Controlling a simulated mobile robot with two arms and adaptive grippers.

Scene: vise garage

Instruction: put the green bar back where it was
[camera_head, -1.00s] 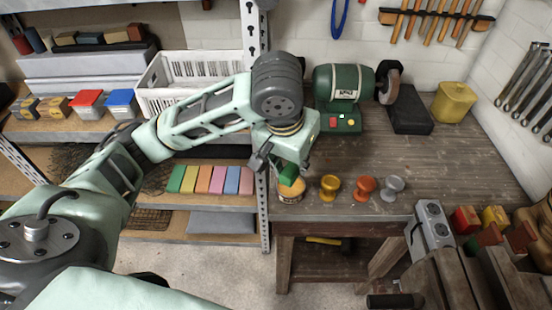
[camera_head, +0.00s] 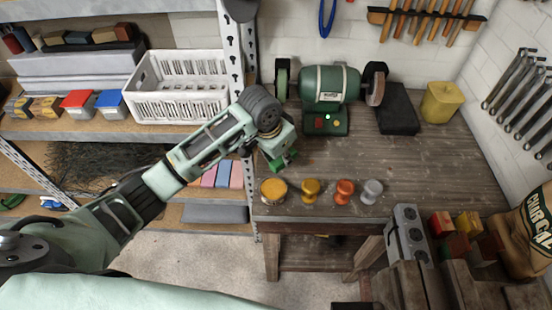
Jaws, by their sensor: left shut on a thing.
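My left gripper (camera_head: 279,152) is shut on a green bar (camera_head: 283,161), pointing down over the left part of the workbench. The bar is small in the picture and partly covered by the fingers; I cannot tell its gap to the bench top. A round tin with an orange-yellow top (camera_head: 273,188) stands on the bench in front of the bar. On the shelf to the left, a row of coloured bars (camera_head: 222,174) is partly hidden behind my left arm. My right gripper is out of view.
The green bench grinder (camera_head: 330,88) stands behind the gripper; a green light shows on its base. Gold (camera_head: 311,190), orange (camera_head: 343,191) and grey (camera_head: 371,191) cup-like pieces line the bench front. A white basket (camera_head: 180,88) sits on the shelf. The bench middle is clear.

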